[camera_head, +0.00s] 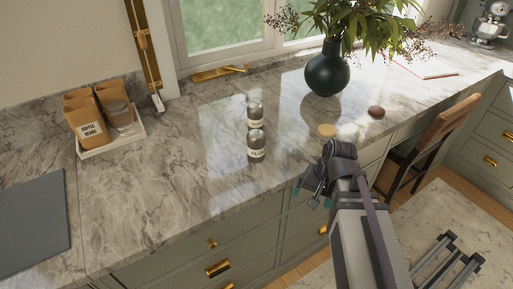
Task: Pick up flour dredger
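Two small metal shakers with pale labels stand upright on the marble counter, one behind the other. The front shaker (257,147) has a label that seems to start with "FL", so it looks like the flour dredger. The rear shaker (255,115) is partly hidden behind it, and its label is too small to read. My gripper (312,196) is to the right of and below the front shaker in the picture, in front of the counter's edge. Its teal fingertips are apart with nothing visible between them. It touches neither shaker.
A dark green vase (327,72) with leafy branches stands at the back right. A tan round item (327,130) and a brown round item (376,112) lie on the counter. A white tray (112,144) holds coffee bags and a jar at left. Counter left of the shakers is clear.

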